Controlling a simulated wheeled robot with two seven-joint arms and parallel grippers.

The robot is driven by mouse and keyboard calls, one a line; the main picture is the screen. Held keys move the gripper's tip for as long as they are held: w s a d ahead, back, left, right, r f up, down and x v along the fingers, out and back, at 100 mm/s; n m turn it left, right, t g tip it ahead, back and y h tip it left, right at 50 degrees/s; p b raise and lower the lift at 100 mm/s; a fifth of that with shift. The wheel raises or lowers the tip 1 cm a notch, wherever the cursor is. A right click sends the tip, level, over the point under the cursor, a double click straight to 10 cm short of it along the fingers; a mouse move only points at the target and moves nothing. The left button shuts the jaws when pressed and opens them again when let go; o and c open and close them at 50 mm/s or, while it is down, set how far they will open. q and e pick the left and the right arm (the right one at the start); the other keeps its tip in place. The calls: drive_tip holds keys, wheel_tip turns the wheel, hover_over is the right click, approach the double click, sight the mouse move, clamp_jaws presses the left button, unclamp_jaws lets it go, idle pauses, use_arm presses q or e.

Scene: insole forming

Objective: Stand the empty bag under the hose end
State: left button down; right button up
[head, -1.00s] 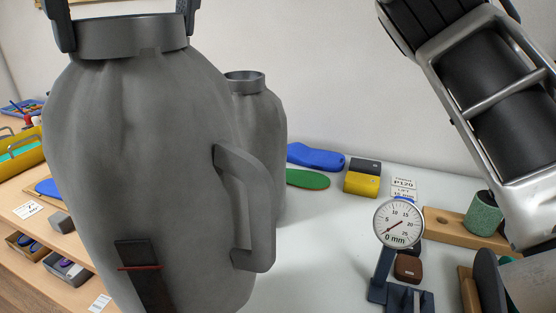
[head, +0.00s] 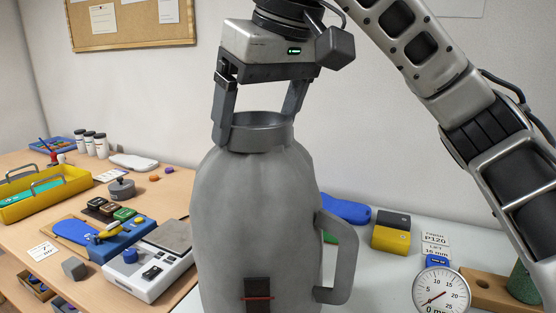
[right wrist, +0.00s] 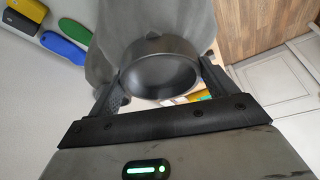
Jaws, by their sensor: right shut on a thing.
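The grey bag (head: 262,205) hangs upright in the middle of the head view, with a round collar at its top, a side handle on the right and a dark strip with a red line low on its front. My right gripper (head: 257,125) is shut on the bag's collar, one finger on each side. In the right wrist view the collar (right wrist: 160,75) sits between the fingers and its opening looks dark and empty. The bag's bottom is cut off by the head view. The hose end is not seen. My left gripper is not in view.
A wooden table (head: 175,185) on the left holds a yellow tray (head: 45,195), a scale (head: 150,270) and small parts. On the pale surface at right are a yellow and black block (head: 391,235), a dial gauge (head: 440,290) and a wooden holder (head: 487,290).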

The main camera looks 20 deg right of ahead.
sight(282, 117)
drive_tip(key=d+f, duration=0.1)
drive_tip(key=w+d+f, duration=0.1)
drive_tip(key=f, duration=0.1)
drive_tip(key=shift+d+f, duration=0.1)
drive_tip(key=shift+d, duration=0.2)
wheel_tip(282, 117, down, 3)
drive_tip(key=shift+d+r, duration=0.15)
drive_tip(key=shift+r, duration=0.05)
drive_tip(key=shift+w+f, duration=0.1)
drive_tip(key=shift+f, duration=0.25)
drive_tip(key=shift+f, duration=0.2)
drive_tip(key=o, duration=1.6)
